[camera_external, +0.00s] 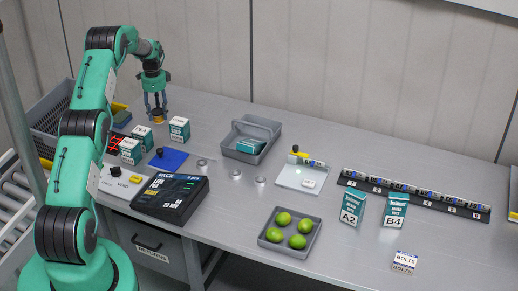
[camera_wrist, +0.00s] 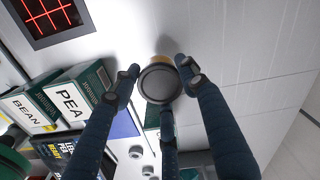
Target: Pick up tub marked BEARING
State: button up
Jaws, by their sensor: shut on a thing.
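A small round tub (camera_external: 157,117) with an orange-yellow side is at the back left of the table, under my gripper (camera_external: 156,108). In the wrist view the tub (camera_wrist: 159,83) shows its round dark grey top, with a little orange at its edge. The three blue fingers of my gripper (camera_wrist: 160,88) are closed around it. No marking on the tub is readable, so I cannot read BEARING on it. I cannot tell whether the tub touches the table or is just above it.
Seed-type cartons, PEA (camera_wrist: 70,103) and BEAN (camera_wrist: 24,110), stand close by. A grey crate (camera_external: 47,125) is at the left.

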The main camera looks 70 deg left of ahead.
aim_at(157, 111)
jog(key=shift+r, duration=2.8)
